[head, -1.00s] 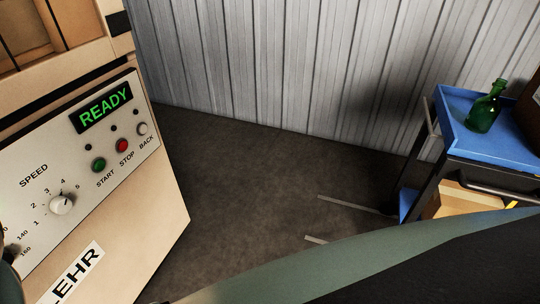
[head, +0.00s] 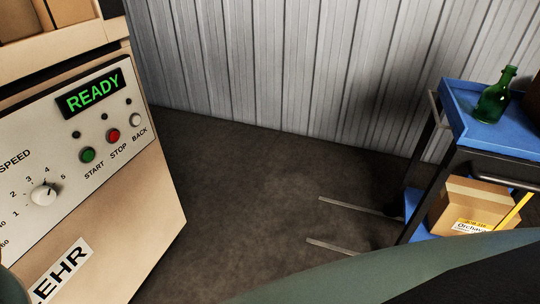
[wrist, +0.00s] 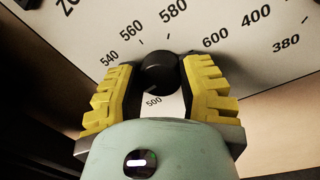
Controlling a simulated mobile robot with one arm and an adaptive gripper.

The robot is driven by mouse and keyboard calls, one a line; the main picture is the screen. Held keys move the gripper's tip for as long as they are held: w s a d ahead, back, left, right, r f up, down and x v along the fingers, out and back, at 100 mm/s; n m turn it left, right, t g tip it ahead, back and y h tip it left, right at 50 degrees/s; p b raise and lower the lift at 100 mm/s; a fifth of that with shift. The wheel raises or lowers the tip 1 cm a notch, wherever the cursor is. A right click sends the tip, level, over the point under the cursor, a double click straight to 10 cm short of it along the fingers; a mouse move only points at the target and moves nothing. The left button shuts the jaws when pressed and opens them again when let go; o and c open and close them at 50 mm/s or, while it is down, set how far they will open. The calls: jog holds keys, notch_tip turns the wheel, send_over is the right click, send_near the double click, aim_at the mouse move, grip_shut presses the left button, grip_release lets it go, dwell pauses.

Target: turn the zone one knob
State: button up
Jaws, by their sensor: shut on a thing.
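In the wrist view, my gripper (wrist: 160,80) has its two yellow ribbed fingers on either side of a round black knob (wrist: 160,73) and is shut on it. The knob sits on a white dial face with printed marks from 500 past 540, 560 and 580 to 600. Its pointer line cannot be made out. A cut-off label starting "ZO" shows at the top left, so I cannot read which zone this is. The gripper and this knob do not show in the head view.
The lehr panel (head: 60,150) shows a green READY display (head: 93,93), a white speed knob (head: 43,194) and START, STOP and BACK buttons. A blue cart (head: 470,140) with a green bottle (head: 495,96) stands right. A carton (head: 472,205) sits on its lower shelf.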

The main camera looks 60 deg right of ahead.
jog(key=m+b, duration=0.6)
jog(key=m, duration=0.1)
jog(key=m+b, duration=0.3)
jog(key=b, duration=0.1)
jog(key=shift+d+f+m+h, duration=0.1)
jog(key=shift+f+m+h, duration=0.2)
jog(key=shift+h, duration=0.1)
jog(key=shift+t, duration=0.3)
jog(key=o, duration=1.2)
jog(key=shift+w+r, duration=0.1)
jog(key=shift+r, duration=0.05)
jog(key=v, duration=1.2)
